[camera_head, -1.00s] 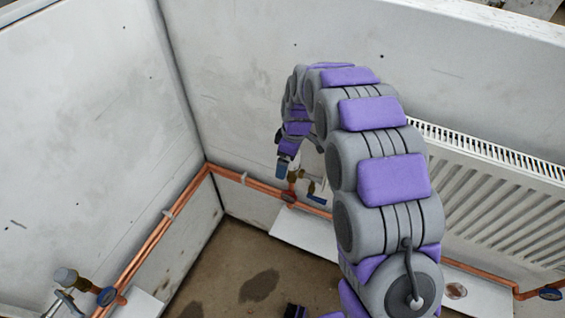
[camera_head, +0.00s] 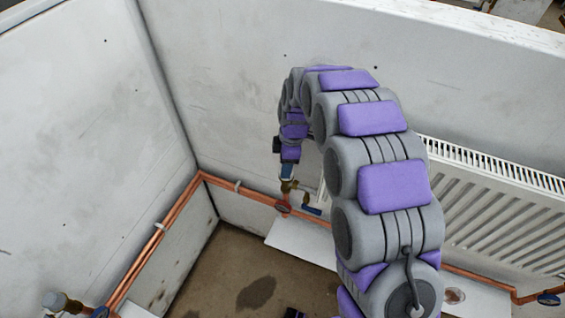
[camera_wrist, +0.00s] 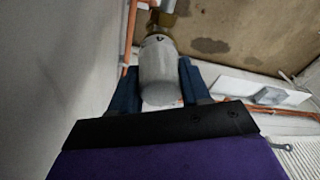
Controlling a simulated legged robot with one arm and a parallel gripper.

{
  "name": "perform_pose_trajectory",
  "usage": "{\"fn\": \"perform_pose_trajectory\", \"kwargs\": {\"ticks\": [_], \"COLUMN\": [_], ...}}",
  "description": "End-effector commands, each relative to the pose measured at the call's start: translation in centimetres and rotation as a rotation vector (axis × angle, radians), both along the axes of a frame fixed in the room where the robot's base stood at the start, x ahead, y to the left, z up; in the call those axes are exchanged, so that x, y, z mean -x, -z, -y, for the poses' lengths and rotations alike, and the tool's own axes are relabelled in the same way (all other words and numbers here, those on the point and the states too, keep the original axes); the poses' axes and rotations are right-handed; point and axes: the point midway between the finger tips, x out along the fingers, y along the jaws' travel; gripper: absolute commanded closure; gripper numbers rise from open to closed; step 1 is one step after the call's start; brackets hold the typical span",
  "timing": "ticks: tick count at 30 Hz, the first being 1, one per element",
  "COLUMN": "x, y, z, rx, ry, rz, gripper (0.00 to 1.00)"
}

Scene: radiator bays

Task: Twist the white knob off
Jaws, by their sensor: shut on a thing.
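The white knob (camera_wrist: 158,72) is a pale grey-white cylinder with a small dark mark, seen close up in the wrist view. It sits in line with a brass valve fitting (camera_wrist: 167,20). My gripper (camera_wrist: 158,80) has its two dark blue fingers on either side of the knob and is shut on it. In the head view my gripper (camera_head: 288,171) is small and points down over the brass valve (camera_head: 288,187) near the wall corner. The fingers hide the knob there.
Copper pipes (camera_head: 250,190) run along both walls, with a blue handle (camera_head: 311,210) close to the valve. A white radiator (camera_head: 495,215) hangs on the right wall. Another valve with a pale knob (camera_head: 54,300) is at lower left. Brown floor lies below.

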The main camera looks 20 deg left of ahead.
Motion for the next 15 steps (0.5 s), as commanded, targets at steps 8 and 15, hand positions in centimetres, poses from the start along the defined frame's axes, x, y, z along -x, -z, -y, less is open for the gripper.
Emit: {"fn": "perform_pose_trajectory", "kwargs": {"ticks": [8, 15], "x": [-0.08, 0.01], "y": [-0.75, -0.54], "z": [0.17, 0.15], "rx": [-0.003, -0.001], "ry": [0.001, 0.002], "rz": [0.011, 0.005], "gripper": [0.47, 0.24]}}
